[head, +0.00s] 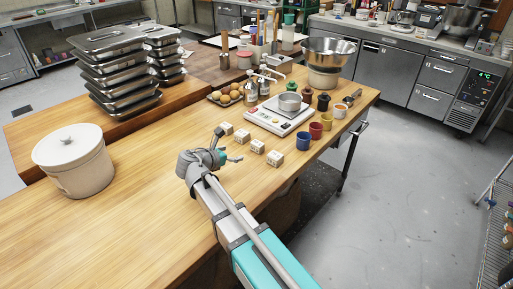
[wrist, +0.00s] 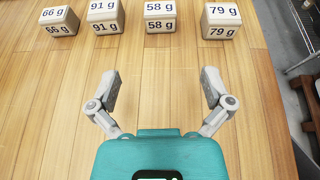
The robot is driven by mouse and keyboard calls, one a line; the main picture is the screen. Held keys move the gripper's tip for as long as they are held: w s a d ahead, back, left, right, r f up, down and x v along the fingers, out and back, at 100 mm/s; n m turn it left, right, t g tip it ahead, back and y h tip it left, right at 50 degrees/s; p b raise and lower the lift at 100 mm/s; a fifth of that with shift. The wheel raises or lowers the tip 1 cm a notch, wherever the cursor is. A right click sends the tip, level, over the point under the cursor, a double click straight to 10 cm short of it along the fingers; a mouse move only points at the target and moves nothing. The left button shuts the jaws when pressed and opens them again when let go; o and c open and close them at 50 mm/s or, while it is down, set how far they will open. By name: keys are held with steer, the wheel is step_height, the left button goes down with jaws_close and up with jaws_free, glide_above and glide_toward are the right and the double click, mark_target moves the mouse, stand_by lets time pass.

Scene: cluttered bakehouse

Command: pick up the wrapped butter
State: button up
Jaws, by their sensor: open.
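Several beige block-shaped packs stand in a row on the wooden table, each with a printed weight. In the wrist view, from left to right, they are the 66 g block (wrist: 60,20), the 91 g block (wrist: 105,17), the 58 g block (wrist: 160,16) and the 79 g block (wrist: 221,20). The row also shows in the head view, with the 58 g block (head: 257,146) and the 79 g block (head: 275,158) at its right end. No label names butter, so I cannot tell which is meant. My gripper (wrist: 160,88) is open and empty, short of the row and roughly facing the 58 g block.
A lidded white tub (head: 73,160) stands at left, near stacked steel pans (head: 115,70). The table between my gripper and the blocks is clear.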

mark_target(254, 147)
steer(key=shift+b+x, duration=1.6)
steer(key=shift+x, duration=2.75)
steer(key=shift+f, duration=0.1)
steer(key=shift+b+x, duration=1.05)
steer(key=shift+x, duration=1.5)
steer(key=shift+f, duration=0.1)
steer(key=c, duration=1.1)
